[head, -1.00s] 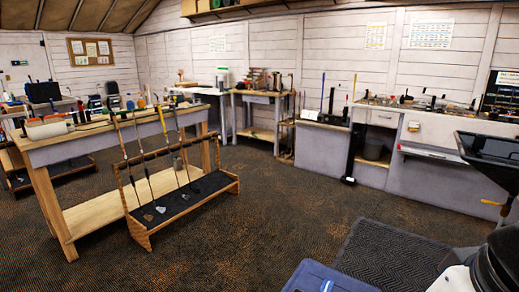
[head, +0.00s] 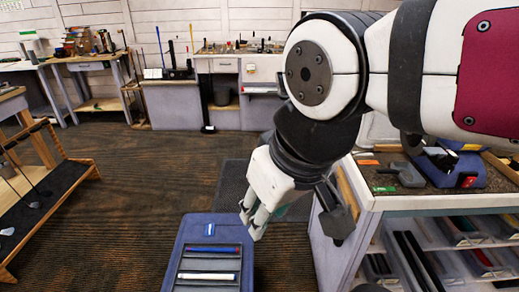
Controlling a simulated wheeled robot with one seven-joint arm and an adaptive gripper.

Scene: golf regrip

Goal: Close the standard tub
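In the head view, my gripper (head: 255,218) hangs near the middle of the picture, below my white and black arm. The gap between the fingers is not clear, and I see nothing held. The blue container has a pale label and dark slots with a red-and-blue rod and a white rod. Several clear tubs (head: 440,232) sit in the shelf under the right bench, some with labels. I cannot tell which thing is the standard tub.
The right bench (head: 400,203) carries a blue machine (head: 465,172) and a grey tool (head: 402,175). A dark mat (head: 232,180) lies behind the blue container. A wooden club rack (head: 70,190) stands at the left. The carpet between rack and container is clear.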

